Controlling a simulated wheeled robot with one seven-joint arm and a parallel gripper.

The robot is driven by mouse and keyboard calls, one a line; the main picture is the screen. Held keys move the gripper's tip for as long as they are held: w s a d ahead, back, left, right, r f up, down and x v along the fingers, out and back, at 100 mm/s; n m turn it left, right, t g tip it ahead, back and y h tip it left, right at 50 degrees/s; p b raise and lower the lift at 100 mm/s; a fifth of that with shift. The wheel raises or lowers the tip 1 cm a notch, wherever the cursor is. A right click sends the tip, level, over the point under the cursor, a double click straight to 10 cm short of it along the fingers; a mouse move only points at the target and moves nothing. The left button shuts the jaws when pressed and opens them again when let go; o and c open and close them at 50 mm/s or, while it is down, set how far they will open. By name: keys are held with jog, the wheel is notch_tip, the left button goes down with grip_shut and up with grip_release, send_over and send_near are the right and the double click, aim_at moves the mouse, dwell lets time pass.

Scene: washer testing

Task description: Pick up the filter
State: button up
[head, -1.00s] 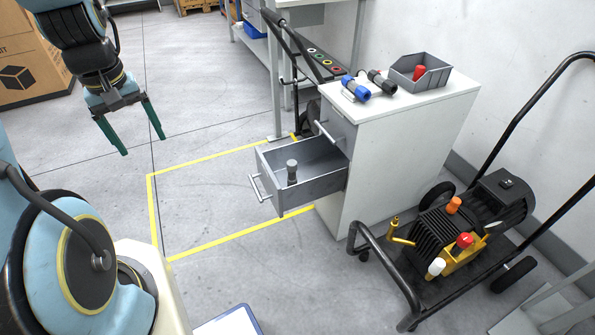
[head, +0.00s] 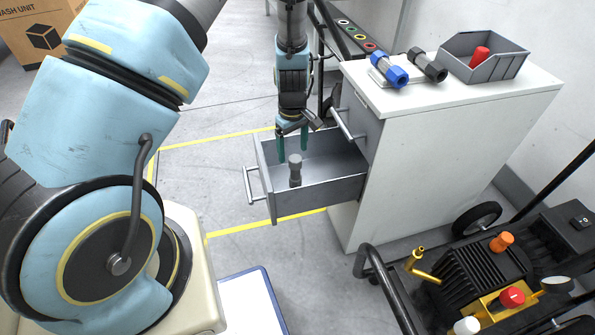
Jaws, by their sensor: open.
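A small grey cylindrical part with a wider knurled top, which looks like the filter (head: 295,170), stands upright in the open drawer (head: 335,194) of the white cabinet. My gripper (head: 292,152) points down with its green fingers apart, at the drawer's rear left side as pictured. Its fingertips appear just above and behind the filter's top and hold nothing. I cannot tell the exact gap in depth. A blue cylindrical part (head: 389,70) and a dark one (head: 428,65) lie on the cabinet top.
The white cabinet (head: 440,165) stands right of the drawer, with a grey bin (head: 485,62) holding a red part on top. A second drawer handle (head: 347,124) juts out above the open drawer. A pump cart (head: 470,270) stands at the lower right.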

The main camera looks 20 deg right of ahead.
aim_at(295, 166)
jog(key=shift+s+d+f, duration=0.1)
jog(key=shift+s+f, duration=0.1)
jog(key=shift+f, duration=1.5)
jog(key=shift+s+d+f, duration=0.1)
jog(key=shift+s+f, duration=0.05)
jog(key=shift+f, duration=1.55)
jog(key=shift+c, duration=0.4)
grip_shut()
